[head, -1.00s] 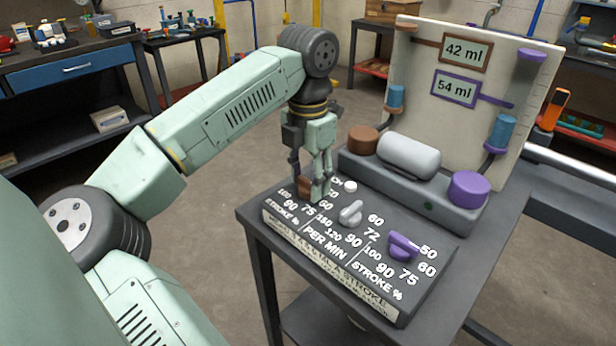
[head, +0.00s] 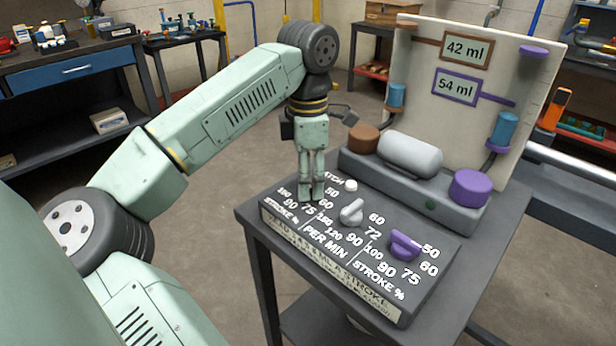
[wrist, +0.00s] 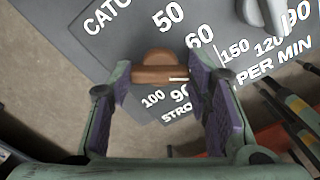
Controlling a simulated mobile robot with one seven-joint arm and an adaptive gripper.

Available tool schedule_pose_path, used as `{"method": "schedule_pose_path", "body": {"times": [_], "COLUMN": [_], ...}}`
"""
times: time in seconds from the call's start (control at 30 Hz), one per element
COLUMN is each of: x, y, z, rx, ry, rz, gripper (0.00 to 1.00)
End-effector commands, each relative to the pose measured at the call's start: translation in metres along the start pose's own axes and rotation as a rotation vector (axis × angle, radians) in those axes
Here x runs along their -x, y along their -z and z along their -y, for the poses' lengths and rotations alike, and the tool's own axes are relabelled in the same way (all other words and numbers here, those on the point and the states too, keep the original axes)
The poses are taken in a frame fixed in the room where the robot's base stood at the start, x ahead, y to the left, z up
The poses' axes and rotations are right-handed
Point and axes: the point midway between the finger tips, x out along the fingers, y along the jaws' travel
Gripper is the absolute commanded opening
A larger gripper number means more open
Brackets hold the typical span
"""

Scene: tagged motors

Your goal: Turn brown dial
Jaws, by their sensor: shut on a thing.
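The brown dial (wrist: 157,74) sits on the sloped panel, between the two fingers of my gripper (wrist: 158,80) in the wrist view. My gripper is shut on it, with a purple-lined pad at each end of its bar. A thin white mark shows near the dial's right end, by the right fingertip. The numbers 50, 60, 90 and 100 show around it; the right finger seems to cover the 75. In the head view my gripper (head: 312,190) points down onto the panel's left section and its fingers hide the dial.
A grey dial (head: 351,212) and a purple dial (head: 404,245) stand to the right on the same panel (head: 345,282). A small white button (head: 350,185) is close to my fingers. Behind are a brown cap (head: 364,138) and a grey cylinder (head: 410,155). Display tags read 42 ml and 54 ml.

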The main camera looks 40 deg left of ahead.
Motion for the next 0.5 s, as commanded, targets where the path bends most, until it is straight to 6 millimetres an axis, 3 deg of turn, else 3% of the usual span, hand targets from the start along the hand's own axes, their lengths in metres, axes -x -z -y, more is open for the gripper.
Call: {"method": "schedule_pose_path", "body": {"times": [0.5], "x": [-0.0003], "y": [-0.0002], "z": [-0.0001], "rx": [-0.158], "ry": [0.0], "rz": [0.001], "gripper": [0.17]}}
